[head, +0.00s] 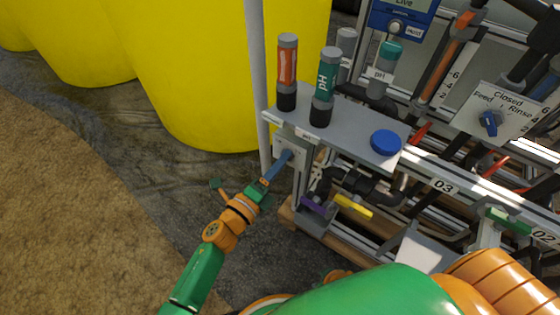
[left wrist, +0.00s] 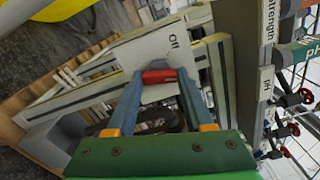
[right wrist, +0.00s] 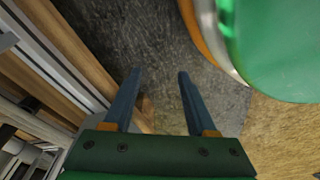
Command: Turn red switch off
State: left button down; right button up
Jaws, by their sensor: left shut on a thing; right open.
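The red switch (left wrist: 159,76) is a small red knob on a pale plate (left wrist: 150,48) marked "Off" in the left wrist view. My left gripper (left wrist: 158,80) is shut on it, with one blue finger at each side. In the head view my left gripper (head: 284,158) reaches the same plate (head: 297,148), below the grey shelf's left end; the fingers hide the switch there. The switch's exact angle is hard to tell. My right gripper (right wrist: 157,78) is open and empty over dark ground in the right wrist view, away from the switch.
The grey shelf (head: 350,127) holds orange and green pH probes (head: 326,82) and a blue cap (head: 386,142). Yellow (head: 353,207) and purple (head: 314,206) valve handles sit lower on the skid. A grey post (head: 257,70) and yellow tanks (head: 200,80) stand behind. Ground at left is open.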

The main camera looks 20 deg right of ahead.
pick_arm(q)
jog(key=n+p, duration=0.2)
jog(key=n, duration=1)
pick_arm(e)
jog(key=s+d, duration=0.2)
jog(key=shift+s+d, duration=0.1)
jog(key=shift+s, duration=0.2)
jog(key=shift+w, duration=0.15)
pick_arm(q)
jog(key=c, duration=0.5)
grip_release()
jog(key=shift+c, duration=0.2)
jog(key=shift+o, duration=1.3)
pick_arm(e)
jog(key=shift+s, duration=0.3)
